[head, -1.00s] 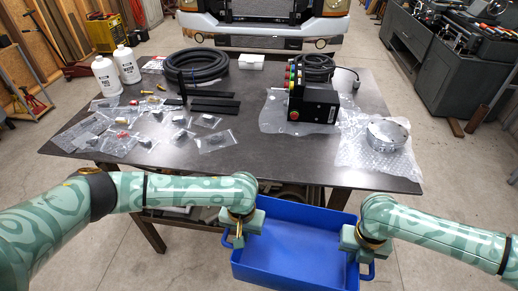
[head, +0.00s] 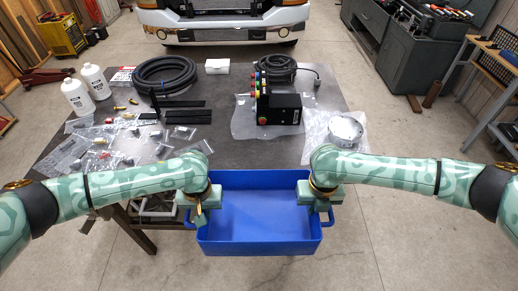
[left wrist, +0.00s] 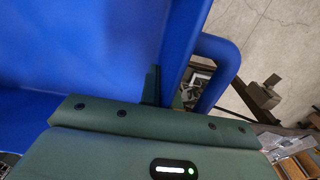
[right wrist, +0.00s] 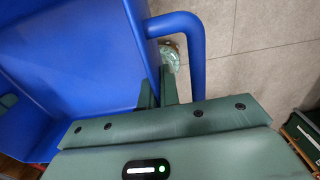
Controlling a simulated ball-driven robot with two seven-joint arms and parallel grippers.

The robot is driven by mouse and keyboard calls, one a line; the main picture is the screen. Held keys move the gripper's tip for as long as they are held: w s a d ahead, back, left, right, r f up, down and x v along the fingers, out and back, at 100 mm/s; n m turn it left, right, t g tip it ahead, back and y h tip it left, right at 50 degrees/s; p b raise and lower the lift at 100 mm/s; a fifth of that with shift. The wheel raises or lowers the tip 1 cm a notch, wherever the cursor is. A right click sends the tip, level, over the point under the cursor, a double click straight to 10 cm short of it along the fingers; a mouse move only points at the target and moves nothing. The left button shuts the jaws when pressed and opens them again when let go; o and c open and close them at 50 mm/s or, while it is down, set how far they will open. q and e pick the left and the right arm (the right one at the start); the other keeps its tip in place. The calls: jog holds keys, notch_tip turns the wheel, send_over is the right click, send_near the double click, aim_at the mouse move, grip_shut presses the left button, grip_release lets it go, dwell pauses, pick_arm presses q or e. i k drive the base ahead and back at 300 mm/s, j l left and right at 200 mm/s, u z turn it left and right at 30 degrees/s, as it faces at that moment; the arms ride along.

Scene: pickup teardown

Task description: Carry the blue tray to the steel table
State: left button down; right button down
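The blue tray (head: 258,248) is empty and hangs roughly level between my two grippers, just in front of a dark grey table (head: 235,150). My left gripper (head: 199,214) is at the tray's left end and my right gripper (head: 322,208) at its right end. In the left wrist view a finger shows against the tray wall, beside the blue handle (left wrist: 222,70); the other finger is hidden. In the right wrist view both fingers show close together at the tray wall, beside the other handle (right wrist: 190,50). Both grippers appear shut on the tray.
The dark table carries a hose coil (head: 167,77), white bottles (head: 77,97), bagged parts, a black control box (head: 280,108) and a round metal part (head: 345,129). A truck front (head: 222,22) stands behind. Grey cabinets (head: 415,55) stand at the right. Floor (head: 400,240) at front right is clear.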

aim_at(260, 156)
jog(key=i, duration=0.95)
